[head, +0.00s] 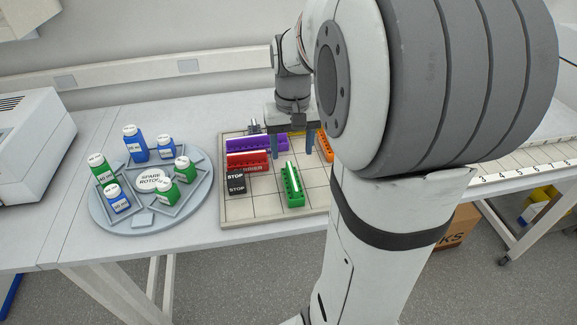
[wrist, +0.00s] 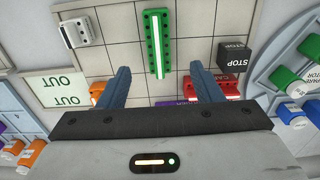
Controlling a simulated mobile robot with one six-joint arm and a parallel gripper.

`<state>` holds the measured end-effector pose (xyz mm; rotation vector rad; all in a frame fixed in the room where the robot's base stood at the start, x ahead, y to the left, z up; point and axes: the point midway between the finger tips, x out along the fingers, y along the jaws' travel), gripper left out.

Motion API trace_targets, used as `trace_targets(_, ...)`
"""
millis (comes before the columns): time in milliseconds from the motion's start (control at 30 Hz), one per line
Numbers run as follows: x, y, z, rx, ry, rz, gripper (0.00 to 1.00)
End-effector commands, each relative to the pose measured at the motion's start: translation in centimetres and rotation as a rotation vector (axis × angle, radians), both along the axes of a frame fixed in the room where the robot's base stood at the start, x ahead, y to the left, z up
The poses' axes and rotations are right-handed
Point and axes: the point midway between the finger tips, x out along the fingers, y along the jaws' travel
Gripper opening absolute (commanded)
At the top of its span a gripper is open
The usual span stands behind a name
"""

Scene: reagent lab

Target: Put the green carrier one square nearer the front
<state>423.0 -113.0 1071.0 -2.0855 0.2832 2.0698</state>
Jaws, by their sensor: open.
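The green carrier (head: 292,186) is a long green block with a white strip along its top. It stands on the gridded board (head: 262,207), lengthwise from back to front, near the front edge. In the wrist view the green carrier (wrist: 150,40) lies at the top centre. My gripper (head: 290,148) is open and empty above the board, behind the green carrier. In the wrist view my gripper (wrist: 159,76) has its fingers apart, one to each side of the carrier's line, with the carrier beyond them. The gripper hides part of the board's back.
Left of the green carrier stand a black STOP block (head: 237,184), a red carrier (head: 247,160) and a purple carrier (head: 252,144). An orange carrier (head: 325,147) is right of the gripper. A white block (wrist: 80,31) is on the board. A round bottle tray (head: 205,165) adjoins the board.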

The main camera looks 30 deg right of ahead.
Motion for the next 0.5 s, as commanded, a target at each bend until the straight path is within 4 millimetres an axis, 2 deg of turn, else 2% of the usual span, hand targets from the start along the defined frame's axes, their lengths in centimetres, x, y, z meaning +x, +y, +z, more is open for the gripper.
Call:
trace_targets(167,-3.4,4.5,0.6,-0.018,-0.068,0.086,0.59)
trace_targets(300,-7.2,8.2,0.2,-0.029,-0.139,0.171,0.59)
trace_targets(400,-9.5,10.0,-0.5,-0.032,-0.182,0.22,0.59)
trace_targets(500,-11.1,10.9,-1.1,-0.033,-0.211,0.253,0.59)
